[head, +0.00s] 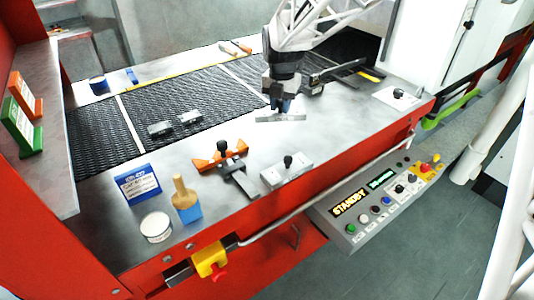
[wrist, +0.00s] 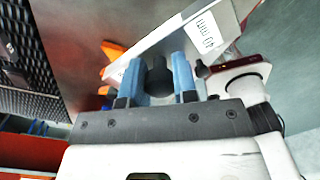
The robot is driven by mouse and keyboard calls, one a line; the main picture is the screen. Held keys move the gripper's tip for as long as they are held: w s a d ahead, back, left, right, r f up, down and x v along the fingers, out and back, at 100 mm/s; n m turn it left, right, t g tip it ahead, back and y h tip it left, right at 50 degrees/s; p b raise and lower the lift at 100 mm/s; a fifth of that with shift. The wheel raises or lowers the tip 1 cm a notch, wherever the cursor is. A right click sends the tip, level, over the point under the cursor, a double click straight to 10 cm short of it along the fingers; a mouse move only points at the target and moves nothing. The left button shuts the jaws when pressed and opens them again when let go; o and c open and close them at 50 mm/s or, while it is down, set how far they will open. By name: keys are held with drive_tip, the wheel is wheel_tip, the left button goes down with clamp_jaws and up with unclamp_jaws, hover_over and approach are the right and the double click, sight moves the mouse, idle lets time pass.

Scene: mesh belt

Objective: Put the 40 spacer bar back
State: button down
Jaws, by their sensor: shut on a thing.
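My gripper (head: 284,106) is above the steel plate near the belt, its blue fingertips pointing down. In the wrist view the fingers (wrist: 160,79) are shut on the black knob (wrist: 160,77) of a light grey bar. This bar (wrist: 188,36) has a white label that I cannot read for sure. In the head view the held bar (head: 294,118) lies just under the fingers; I cannot tell whether it touches the plate. Another grey bar with a black knob (head: 287,170) lies on the front of the plate. A pale plate with a knob (head: 398,95) is at the right.
An orange clamp-like piece (head: 222,154) with a dark arm, a blue sign (head: 138,184), a brush (head: 185,200) and a white tin (head: 156,228) stand along the front. The control panel (head: 385,197) is below the front edge.

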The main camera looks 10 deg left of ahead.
drive_tip(key=s+a+n, duration=0.1)
drive_tip(key=n, duration=0.1)
drive_tip(key=s+a+n, duration=0.1)
drive_tip(key=s+n, duration=0.1)
drive_tip(key=s+a+n, duration=0.1)
drive_tip(key=n, duration=0.1)
drive_tip(key=shift+s+f, duration=0.15)
drive_tip(key=shift+s, duration=0.2)
drive_tip(key=shift+f, duration=3.15)
drive_tip(key=shift+f, duration=1.85)
drive_tip(key=shift+f, duration=0.1)
drive_tip(key=c, duration=0.9)
unclamp_jaws()
